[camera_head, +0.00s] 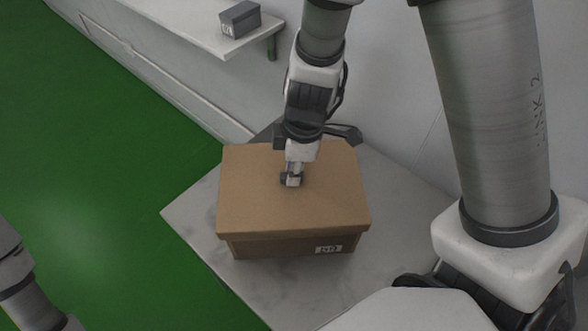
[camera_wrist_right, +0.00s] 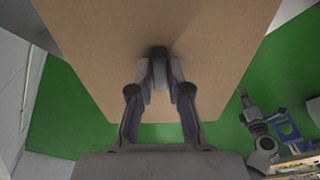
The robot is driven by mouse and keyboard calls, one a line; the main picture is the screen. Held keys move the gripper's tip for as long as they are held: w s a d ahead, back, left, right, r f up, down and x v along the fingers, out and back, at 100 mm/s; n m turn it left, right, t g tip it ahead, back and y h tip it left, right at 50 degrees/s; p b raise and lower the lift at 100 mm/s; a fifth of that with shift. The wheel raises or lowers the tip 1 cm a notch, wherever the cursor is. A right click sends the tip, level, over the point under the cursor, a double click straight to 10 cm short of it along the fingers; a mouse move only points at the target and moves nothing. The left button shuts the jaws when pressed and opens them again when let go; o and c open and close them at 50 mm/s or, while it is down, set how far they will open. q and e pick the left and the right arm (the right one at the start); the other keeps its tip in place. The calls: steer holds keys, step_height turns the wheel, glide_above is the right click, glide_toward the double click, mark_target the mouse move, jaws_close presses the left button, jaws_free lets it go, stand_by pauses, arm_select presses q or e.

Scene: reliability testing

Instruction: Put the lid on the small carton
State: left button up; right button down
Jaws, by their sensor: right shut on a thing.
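The brown cardboard lid (camera_head: 250,205) covers the top of the small carton (camera_head: 275,248), which stands on a grey table. The lid looks level and lined up with the carton; I cannot tell whether it rests fully on it or hangs slightly above. A white label with dark print is on the carton's front. My right gripper (camera_head: 291,181) points down at the middle of the lid and is shut on its small dark knob (camera_wrist_right: 159,66). The lid (camera_wrist_right: 90,45) fills much of the right wrist view. The inside of the carton is hidden.
The grey table (camera_head: 200,215) has bare room left and in front of the carton. A white shelf (camera_head: 170,20) on the wall holds a dark grey box (camera_head: 241,19). The floor is green. Part of my left arm shows at the lower left.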

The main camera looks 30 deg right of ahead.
steer(key=shift+f+b, duration=0.1)
steer(key=shift+b, duration=0.2)
stand_by(0.8)
steer(key=shift+f+b, duration=1.25)
steer(key=shift+b, duration=0.4)
stand_by(0.4)
stand_by(0.4)
steer(key=c, duration=0.6)
jaws_free()
steer(key=shift+o, duration=0.2)
steer(key=shift+r, duration=0.1)
steer(key=shift+r+p, duration=2.65)
steer(key=shift+r, duration=0.85)
jaws_close()
